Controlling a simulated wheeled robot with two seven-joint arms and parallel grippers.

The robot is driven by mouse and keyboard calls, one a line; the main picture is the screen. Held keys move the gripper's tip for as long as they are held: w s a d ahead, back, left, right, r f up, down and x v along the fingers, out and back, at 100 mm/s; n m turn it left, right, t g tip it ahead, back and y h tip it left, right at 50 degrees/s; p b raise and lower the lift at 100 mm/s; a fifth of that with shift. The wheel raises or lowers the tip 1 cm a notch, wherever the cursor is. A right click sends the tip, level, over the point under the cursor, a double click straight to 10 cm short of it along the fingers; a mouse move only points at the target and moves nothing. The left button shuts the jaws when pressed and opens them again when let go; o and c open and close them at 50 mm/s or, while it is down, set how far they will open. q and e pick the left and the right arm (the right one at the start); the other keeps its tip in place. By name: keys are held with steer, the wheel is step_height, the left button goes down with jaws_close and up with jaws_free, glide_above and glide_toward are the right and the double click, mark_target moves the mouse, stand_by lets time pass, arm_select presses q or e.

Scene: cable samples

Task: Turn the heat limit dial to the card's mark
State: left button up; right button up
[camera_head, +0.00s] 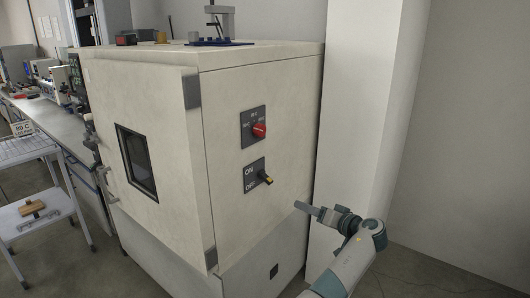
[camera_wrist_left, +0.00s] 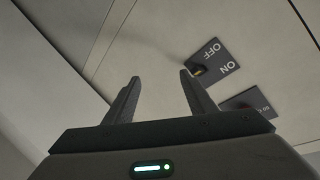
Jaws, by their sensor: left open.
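The heat limit dial (camera_head: 259,130) is a red knob on a dark plate, high on the right side wall of a big cream oven (camera_head: 225,110). The small marks on its plate are too blurred to read surely. My left gripper (camera_head: 303,207) is open and empty, to the right of and below the dial, apart from the wall. In the left wrist view the open fingers (camera_wrist_left: 160,78) point at the wall; the dial plate (camera_wrist_left: 248,102) is partly in view, its knob hidden.
An ON/OFF switch (camera_head: 265,178) with a yellow-tipped lever sits on a plate below the dial; it also shows in the left wrist view (camera_wrist_left: 212,64). A white pillar (camera_head: 365,100) stands right of the oven. A bench (camera_head: 50,118) and cart (camera_head: 45,212) are at left.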

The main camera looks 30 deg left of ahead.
arm_select(q)
step_height(320, 180, up, 23)
steer(key=s+n+g+y, duration=0.2)
steer(key=n+g+y, duration=0.1)
steer(key=n, duration=0.4)
steer(key=shift+s+d+n+g+y, duration=0.4)
steer(key=shift+g, duration=0.4)
arm_select(e)
steer(key=shift+s, duration=0.1)
arm_select(q)
steer(key=shift+a+r, duration=0.1)
arm_select(e)
steer(key=shift+w+d+r, duration=0.1)
steer(key=shift+w, duration=0.1)
arm_select(q)
steer(key=p, duration=0.4)
glide_toward(263, 133)
steer(key=a, duration=0.6)
steer(key=a+p, duration=0.1)
steer(key=a, duration=0.1)
steer(key=shift+w+r, duration=0.15)
steer(key=shift+r, duration=0.05)
steer(key=shift+a+f, duration=0.1)
steer(key=shift+a, duration=0.5)
arm_select(e)
steer(key=shift+s, duration=2.55)
